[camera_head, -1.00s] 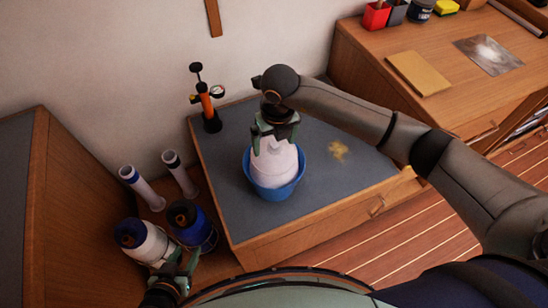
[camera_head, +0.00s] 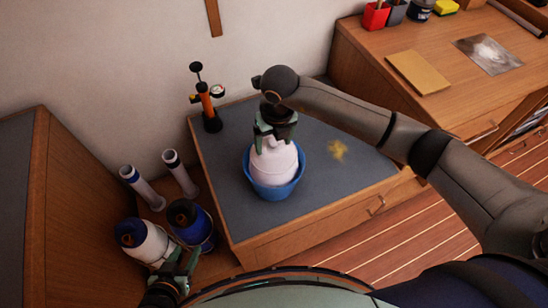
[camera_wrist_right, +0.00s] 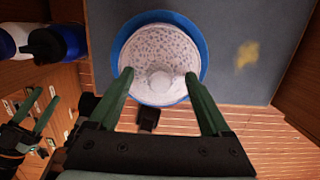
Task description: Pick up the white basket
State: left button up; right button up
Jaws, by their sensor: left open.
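The white basket (camera_head: 274,168) is a pale dome-like shape sitting in a blue bowl (camera_head: 295,184) on the grey-topped table. In the right wrist view the basket (camera_wrist_right: 155,50) looks speckled with small holes and has a round knob in the middle. My right gripper (camera_head: 275,140) points down over the basket's top. In the wrist view its two fingers (camera_wrist_right: 159,75) stand apart on either side of the knob. I cannot tell whether they touch the basket. My left gripper (camera_head: 187,262) is open at the lower left, beside the bottles.
An orange and black pump (camera_head: 207,108) stands at the table's back left corner. Blue-capped bottles (camera_head: 190,225) and two white tubes (camera_head: 180,175) stand left of the table. A yellow smear (camera_head: 338,150) marks the bare tabletop to the right. A wooden desk (camera_head: 390,95) stands behind right.

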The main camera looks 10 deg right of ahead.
jog(key=shift+s+f, duration=0.15)
jog(key=shift+f, duration=0.15)
grip_shut()
